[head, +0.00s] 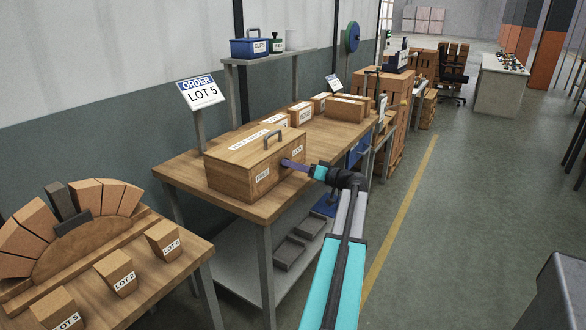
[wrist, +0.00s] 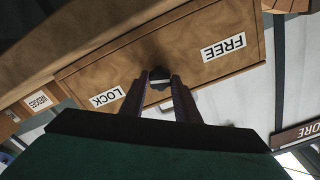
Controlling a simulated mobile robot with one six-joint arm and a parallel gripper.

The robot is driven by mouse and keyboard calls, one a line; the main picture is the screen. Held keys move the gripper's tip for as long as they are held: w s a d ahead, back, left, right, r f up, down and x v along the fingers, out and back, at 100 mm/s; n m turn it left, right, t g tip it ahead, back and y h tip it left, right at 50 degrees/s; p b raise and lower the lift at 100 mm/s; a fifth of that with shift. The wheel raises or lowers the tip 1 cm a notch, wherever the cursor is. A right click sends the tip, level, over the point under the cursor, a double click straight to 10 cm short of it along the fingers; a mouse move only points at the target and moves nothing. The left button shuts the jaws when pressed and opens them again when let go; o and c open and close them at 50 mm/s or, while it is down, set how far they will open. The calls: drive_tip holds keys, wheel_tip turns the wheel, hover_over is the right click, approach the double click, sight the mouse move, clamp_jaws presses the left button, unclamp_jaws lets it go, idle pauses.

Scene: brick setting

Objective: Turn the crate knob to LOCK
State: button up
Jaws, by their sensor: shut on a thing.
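The wooden crate (head: 228,178) stands on the workbench, with a dark handle (head: 273,136) on its lid. Its front carries a FREE label (head: 262,176) on the left and a LOCK label (head: 297,151) on the right. In the wrist view the face is upside down, with FREE (wrist: 224,47) at right and LOCK (wrist: 106,97) at left. My gripper (head: 284,163) reaches the face between the labels. Its fingers are shut on the crate knob (wrist: 160,84). The fingers hide most of the knob, so I cannot tell which label it points to.
The workbench (head: 180,172) holds several smaller boxes (head: 345,108) behind the crate. An ORDER LOT 5 sign (head: 200,92) stands at its back left. A nearer table (head: 85,285) holds lot blocks and an arch of bricks.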

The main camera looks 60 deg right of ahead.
drive_tip(key=m, duration=0.3)
drive_tip(key=shift+m, duration=0.3)
drive_tip(key=m, duration=0.3)
drive_tip(key=shift+r, duration=0.1)
drive_tip(key=m+p, duration=0.1)
drive_tip(key=m, duration=0.3)
drive_tip(key=shift+m+p, duration=0.9)
drive_tip(key=shift+m, duration=0.7)
drive_tip(key=o, duration=1.1)
drive_tip(key=shift+c, duration=0.2)
drive_tip(key=shift+s, duration=0.15)
